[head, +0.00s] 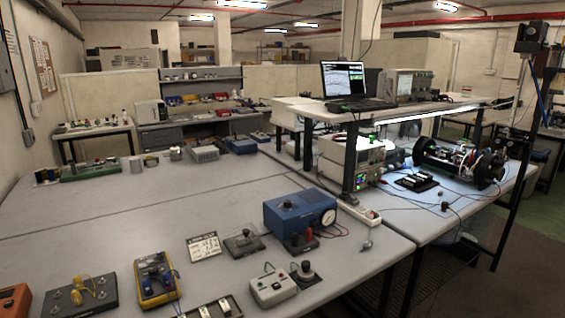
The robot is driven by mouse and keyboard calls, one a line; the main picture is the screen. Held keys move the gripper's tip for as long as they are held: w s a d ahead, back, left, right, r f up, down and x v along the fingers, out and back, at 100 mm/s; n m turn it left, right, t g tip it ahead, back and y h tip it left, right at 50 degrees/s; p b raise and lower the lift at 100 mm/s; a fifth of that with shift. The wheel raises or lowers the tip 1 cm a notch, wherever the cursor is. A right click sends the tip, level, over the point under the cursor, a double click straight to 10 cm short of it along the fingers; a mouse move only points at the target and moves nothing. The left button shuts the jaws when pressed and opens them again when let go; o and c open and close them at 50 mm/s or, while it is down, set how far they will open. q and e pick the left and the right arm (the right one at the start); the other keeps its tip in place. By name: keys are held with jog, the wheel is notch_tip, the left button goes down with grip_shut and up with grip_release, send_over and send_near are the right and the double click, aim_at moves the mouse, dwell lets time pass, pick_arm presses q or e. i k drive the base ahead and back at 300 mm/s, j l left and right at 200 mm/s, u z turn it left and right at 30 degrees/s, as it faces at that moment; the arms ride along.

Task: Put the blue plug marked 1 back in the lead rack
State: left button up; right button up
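I cannot pick out the blue plug marked 1; any such plug is too small to tell or hidden. I cannot tell for sure which thing is the lead rack. A small black holder with pale pieces (416,182) lies on the right bench, left of a dark open-sided cylinder (458,160) with wiring inside. A small dark piece (445,206) lies on the bench in front of that holder, with thin cables around it. Neither of my grippers shows in the head view.
A blue box with a dial (300,216), a yellow-and-blue meter (156,278) and a white switch box (273,288) stand on the near bench (120,215). A shelf (400,110) on black posts carries a laptop. A power strip (360,212) sits at the benches' junction.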

aim_at(147, 286)
jog(key=u, duration=0.5)
jog(key=i+l+u, duration=0.15)
jog(key=l, duration=0.2)
jog(key=i+l+u, duration=0.2)
jog(key=l, duration=0.15)
jog(key=l+u, duration=0.15)
jog(key=l, duration=0.25)
jog(key=i+l+u, duration=0.2)
jog(key=l, duration=0.75)
jog(key=i, duration=0.05)
